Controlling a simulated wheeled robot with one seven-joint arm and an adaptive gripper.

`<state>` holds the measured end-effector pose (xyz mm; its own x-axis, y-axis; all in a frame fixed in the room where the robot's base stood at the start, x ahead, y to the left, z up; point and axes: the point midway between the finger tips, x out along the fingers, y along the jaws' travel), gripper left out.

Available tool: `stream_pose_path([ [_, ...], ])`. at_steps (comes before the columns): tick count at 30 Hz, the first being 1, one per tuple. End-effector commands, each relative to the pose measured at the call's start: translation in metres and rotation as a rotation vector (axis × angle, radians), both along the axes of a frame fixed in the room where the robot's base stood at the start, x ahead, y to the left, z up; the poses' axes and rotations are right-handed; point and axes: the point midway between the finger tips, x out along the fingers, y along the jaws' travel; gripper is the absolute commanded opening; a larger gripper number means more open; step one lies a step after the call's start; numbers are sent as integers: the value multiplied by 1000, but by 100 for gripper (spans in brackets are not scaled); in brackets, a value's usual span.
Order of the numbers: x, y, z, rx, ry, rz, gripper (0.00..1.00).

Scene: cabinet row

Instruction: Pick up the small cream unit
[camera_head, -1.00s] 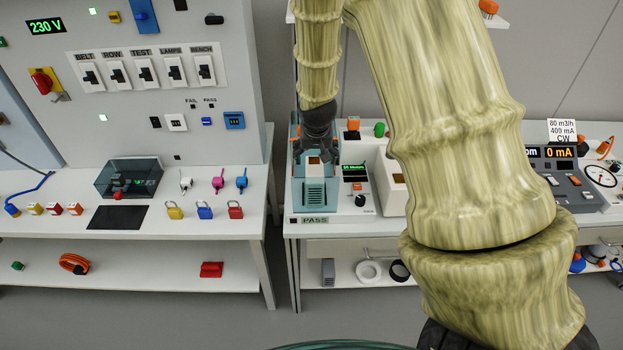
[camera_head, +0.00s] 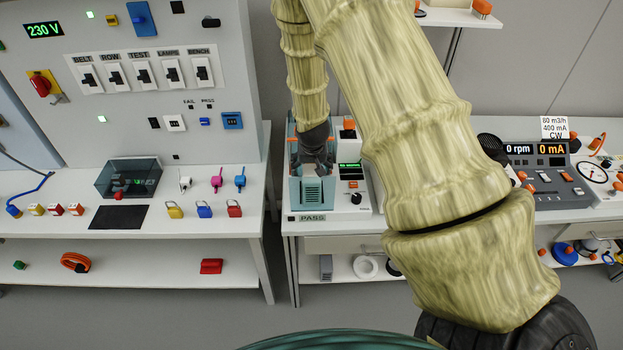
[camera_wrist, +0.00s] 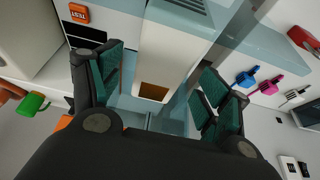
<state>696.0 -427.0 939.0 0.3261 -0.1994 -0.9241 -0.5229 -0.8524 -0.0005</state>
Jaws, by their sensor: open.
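In the wrist view, a cream block with a brown-orange window, which looks like the small cream unit (camera_wrist: 172,48), lies between my open fingers. It sits within a teal fixture (camera_wrist: 258,48). My gripper (camera_wrist: 158,88) has one dark, green-padded finger on each side of it, with gaps visible; I cannot tell any contact. In the head view my gripper (camera_head: 314,162) points down over the teal fixture (camera_head: 312,193), which has a slotted front and a PASS label below. There the gripper mostly hides the cream unit.
A white panel with a green display (camera_head: 350,172) and a black knob stands just right of the fixture. My arm hides the bench beyond it. A fan control box (camera_head: 552,185) stands farther right. Padlocks (camera_head: 204,210) lie on the left bench, across a gap.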

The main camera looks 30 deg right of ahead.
Motion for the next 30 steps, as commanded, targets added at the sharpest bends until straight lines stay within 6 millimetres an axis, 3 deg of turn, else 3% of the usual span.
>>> stream_pose_path([
  [11,7,-4,-25,0,1,1,77],
  [30,8,-4,-29,0,0,0,77],
])
